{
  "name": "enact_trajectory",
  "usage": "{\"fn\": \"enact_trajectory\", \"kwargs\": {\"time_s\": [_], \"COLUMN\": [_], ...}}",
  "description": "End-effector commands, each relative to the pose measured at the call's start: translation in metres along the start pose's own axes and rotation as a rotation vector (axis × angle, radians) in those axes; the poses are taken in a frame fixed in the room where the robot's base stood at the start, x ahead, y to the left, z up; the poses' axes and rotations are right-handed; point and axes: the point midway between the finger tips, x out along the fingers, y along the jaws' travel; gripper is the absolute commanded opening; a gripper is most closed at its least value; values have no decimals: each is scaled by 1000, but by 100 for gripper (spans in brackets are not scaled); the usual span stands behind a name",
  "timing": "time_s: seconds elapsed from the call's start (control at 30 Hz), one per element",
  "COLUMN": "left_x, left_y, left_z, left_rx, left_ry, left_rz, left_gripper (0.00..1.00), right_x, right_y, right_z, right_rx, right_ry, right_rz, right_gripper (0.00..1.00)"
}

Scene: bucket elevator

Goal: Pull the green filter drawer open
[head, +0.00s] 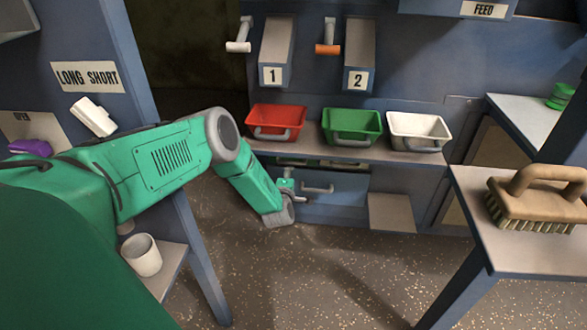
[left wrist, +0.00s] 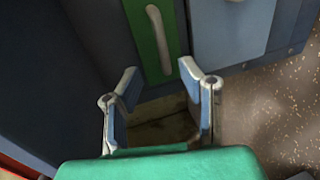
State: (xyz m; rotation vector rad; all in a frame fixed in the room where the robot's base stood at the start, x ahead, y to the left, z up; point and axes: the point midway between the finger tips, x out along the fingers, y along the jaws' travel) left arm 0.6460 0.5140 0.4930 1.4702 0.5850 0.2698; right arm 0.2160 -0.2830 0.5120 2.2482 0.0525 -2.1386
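The green drawer front (left wrist: 145,50) shows in the left wrist view, with a pale upright bar handle (left wrist: 157,40) on it. My left gripper (left wrist: 160,74) is open and empty, its two fingers apart. The handle lies just beyond the fingertips, between their lines; I cannot tell whether anything touches. In the head view my left gripper (head: 288,184) is low, in front of the cabinet below the shelf, and the green drawer front is mostly hidden there by my arm and wrist. My right gripper is in neither view.
A red bin (head: 276,121), a green bin (head: 352,126) and a white bin (head: 418,130) stand on the shelf above. A blue drawer (head: 340,187) with a handle is beside the gripper. A brush (head: 537,196) lies on the right table. A cup (head: 142,254) stands lower left.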

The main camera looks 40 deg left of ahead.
Motion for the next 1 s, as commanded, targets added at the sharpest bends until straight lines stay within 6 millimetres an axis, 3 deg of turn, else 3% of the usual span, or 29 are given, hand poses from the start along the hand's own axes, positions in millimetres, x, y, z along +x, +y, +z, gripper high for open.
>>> {"fn": "enact_trajectory", "kwargs": {"time_s": [0.03,0.1,0.6,1.0], "left_x": [11,23,88,105], "left_y": [-6,-6,-4,-1], "left_z": [-1,-1,1,0], "left_rx": [-2,-2,2,0], "left_ry": [1,1,0,-1], "left_rz": [3,3,1,-2], "left_gripper": [34,34,34,34], "right_x": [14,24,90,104], "right_y": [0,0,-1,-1], "right_z": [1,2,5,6], "right_rx": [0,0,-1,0], "right_ry": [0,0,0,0], "right_rz": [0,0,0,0], "right_gripper": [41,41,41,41]}}
